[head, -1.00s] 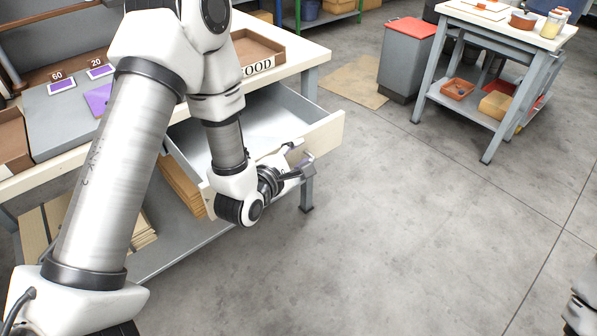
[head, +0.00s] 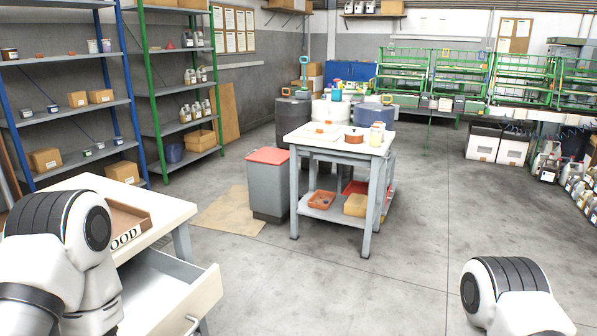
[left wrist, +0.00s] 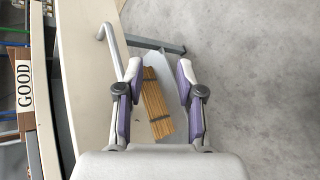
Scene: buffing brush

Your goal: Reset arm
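The work table's drawer is pulled open, with a pale wooden front (head: 195,305) and a metal handle (head: 194,325) at the lower left of the head view. In the head view only upper parts of my two arms show, at the lower left and lower right. My right gripper is out of sight.
A tray marked GOOD (head: 128,222) sits on the table (head: 165,212). A grey bin with a red lid (head: 268,185) and a small trolley table (head: 340,145) stand beyond. Bundled wooden slats (left wrist: 157,105) lie below the gripper.

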